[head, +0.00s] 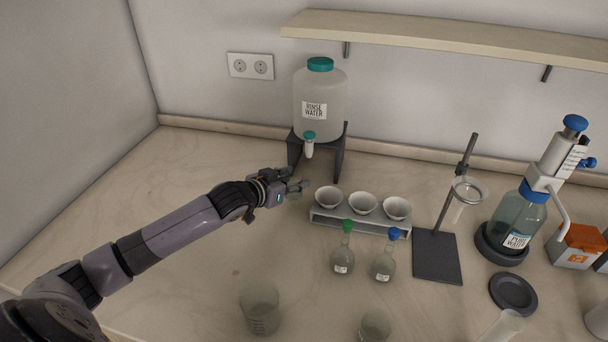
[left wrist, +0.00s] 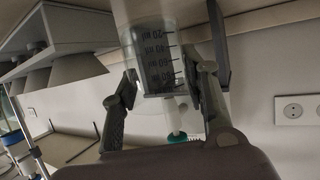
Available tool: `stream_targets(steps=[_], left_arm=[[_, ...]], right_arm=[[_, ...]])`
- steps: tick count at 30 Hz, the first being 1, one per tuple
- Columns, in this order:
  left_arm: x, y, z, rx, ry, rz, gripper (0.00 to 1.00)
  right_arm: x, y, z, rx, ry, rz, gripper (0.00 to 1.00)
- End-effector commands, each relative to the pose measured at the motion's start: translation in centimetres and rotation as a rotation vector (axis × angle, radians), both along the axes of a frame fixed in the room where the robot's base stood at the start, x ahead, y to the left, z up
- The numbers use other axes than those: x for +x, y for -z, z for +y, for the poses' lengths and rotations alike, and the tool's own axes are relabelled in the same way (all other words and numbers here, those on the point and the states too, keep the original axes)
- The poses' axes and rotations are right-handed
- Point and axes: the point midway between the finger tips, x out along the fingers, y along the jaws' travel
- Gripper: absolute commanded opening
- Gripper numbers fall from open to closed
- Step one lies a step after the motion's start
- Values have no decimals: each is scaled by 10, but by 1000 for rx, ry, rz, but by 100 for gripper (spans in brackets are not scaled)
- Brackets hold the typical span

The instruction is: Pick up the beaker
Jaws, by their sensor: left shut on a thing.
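In the left wrist view, a clear beaker (left wrist: 155,55) with dark millilitre marks stands between the two fingers of my left gripper (left wrist: 168,78), which is shut on it. In the head view, my left gripper (head: 296,181) is in front of the rinse water stand and left of the rack with white bowls. The held beaker hardly shows there, behind or under the fingers. I cannot tell whether its base touches the table. My right gripper is not in view.
The rinse water bottle (head: 320,105) is on a dark stand (head: 338,160) just behind. The rack (head: 355,222) is close on the right, with stoppered flasks (head: 343,260) in front. Other glass vessels (head: 260,308) stand near the front. The table's left side (head: 150,185) is clear.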

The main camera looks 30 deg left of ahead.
Motion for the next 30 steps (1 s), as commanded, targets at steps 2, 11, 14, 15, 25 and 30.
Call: stream_targets(steps=[2,11,14,15,25,30], left_arm=[[-17,3,2,3,1,3,7],[-66,3,9,1,1,3,7],[-79,2,11,1,1,3,7],[-83,1,11,2,3,2,7],[-105,0,14,0,1,0,7],[-108,-1,15,0,0,-1,7]], right_arm=[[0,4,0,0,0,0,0],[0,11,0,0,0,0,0],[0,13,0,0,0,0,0],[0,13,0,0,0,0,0],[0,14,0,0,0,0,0],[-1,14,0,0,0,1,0]])
